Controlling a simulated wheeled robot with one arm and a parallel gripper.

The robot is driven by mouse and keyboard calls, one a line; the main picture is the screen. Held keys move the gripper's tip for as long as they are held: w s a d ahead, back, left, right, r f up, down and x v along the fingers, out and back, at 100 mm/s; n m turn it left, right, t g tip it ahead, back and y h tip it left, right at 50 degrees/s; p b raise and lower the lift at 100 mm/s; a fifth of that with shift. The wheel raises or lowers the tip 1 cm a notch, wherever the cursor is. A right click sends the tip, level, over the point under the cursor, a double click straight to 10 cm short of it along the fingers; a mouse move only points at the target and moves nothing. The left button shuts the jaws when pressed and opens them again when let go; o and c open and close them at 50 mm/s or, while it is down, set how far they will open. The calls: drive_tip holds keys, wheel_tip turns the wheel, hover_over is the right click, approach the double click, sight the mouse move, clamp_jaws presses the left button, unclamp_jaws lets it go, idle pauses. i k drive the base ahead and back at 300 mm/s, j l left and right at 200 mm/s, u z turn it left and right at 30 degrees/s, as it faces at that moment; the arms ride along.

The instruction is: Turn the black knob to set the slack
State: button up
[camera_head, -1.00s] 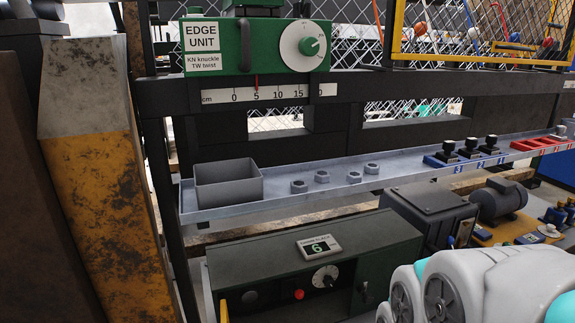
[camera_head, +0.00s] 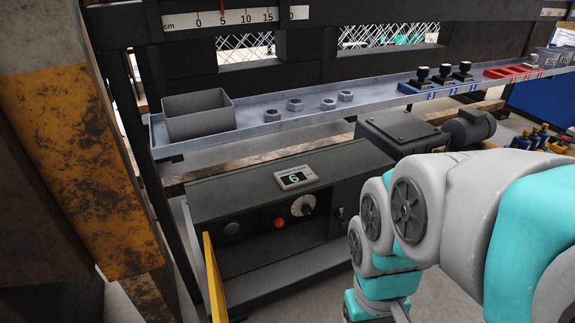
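A dark green control box (camera_head: 262,173) stands low, below the tray. Its front has a white round dial (camera_head: 298,207) with a small black knob (camera_head: 308,208) on its right part, a red button (camera_head: 279,222) and a dark round fitting (camera_head: 232,228) at the left. A tilted display (camera_head: 296,177) on top reads 6. The knob's exact pointing is too small to read. My arm shows at the right, its lower links close to the box's right front. My gripper is out of view.
A long grey tray (camera_head: 250,141) above holds an empty grey bin (camera_head: 199,117) and several nuts. A black motor housing (camera_head: 400,132) stands behind my arm. Bare floor shows in front of the box.

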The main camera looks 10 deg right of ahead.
sight(307, 210)
drive_tip(key=k+l+z, duration=0.1)
drive_tip(key=l, duration=0.35)
drive_tip(key=k+l+z, duration=0.15)
drive_tip(key=l, duration=0.3)
drive_tip(key=k+l+z, duration=0.1)
drive_tip(key=l, duration=0.35)
drive_tip(key=k+l+z, duration=0.1)
drive_tip(key=l, duration=0.4)
